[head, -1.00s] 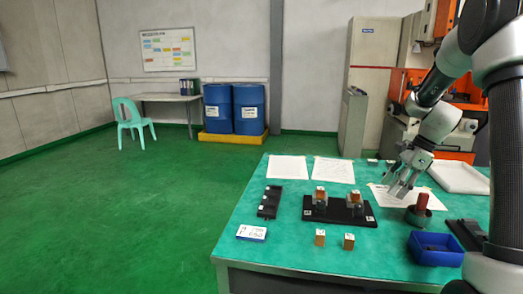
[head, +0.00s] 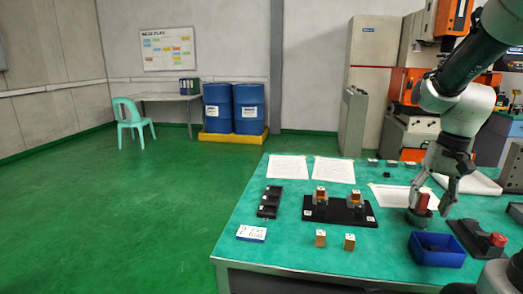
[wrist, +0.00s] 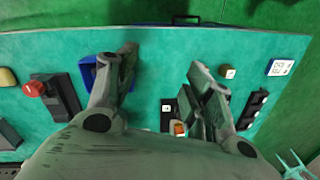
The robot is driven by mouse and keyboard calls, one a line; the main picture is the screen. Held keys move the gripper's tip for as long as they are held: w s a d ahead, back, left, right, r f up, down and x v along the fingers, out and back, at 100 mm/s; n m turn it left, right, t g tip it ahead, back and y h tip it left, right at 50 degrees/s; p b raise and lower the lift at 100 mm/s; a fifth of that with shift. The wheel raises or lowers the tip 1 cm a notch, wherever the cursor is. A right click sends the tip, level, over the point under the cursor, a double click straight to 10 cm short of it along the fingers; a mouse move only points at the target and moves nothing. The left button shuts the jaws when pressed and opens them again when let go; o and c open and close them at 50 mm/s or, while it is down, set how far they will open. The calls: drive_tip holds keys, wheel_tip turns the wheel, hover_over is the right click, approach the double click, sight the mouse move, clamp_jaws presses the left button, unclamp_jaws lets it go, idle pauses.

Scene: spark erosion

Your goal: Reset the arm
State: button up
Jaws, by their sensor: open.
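My gripper (head: 434,212) points down over the right part of the green table (head: 290,215). Its fingers are spread with nothing between them in the wrist view (wrist: 165,75). In the head view its fingers overlap a dark round cup with a red-brown piece (head: 422,203) in it; I cannot tell the gap between them. My arm comes in from the upper right, bent, with the gripper hanging from its wrist.
A blue bin (head: 436,258) stands at the front right, near a dark unit with a red button (head: 497,240). A black fixture (head: 340,219) holds two blocks; two small blocks (head: 320,238) stand before it. A black tray (head: 269,208) and a label card (head: 251,233) lie left.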

drive_tip(key=s+a+r+n+t, duration=0.2)
drive_tip(key=s+r, duration=0.1)
drive_tip(key=s, duration=0.3)
drive_tip(key=s+a+r+n+t+h, duration=0.1)
drive_tip(key=s+a+r+n+t, duration=0.1)
drive_tip(key=s, duration=0.4)
wheel_tip(320, 180, up, 2)
drive_tip(key=shift+r+n, duration=0.2)
drive_tip(key=shift+n, duration=0.5)
drive_tip(key=shift+s+a, duration=0.1)
idle(0.5)
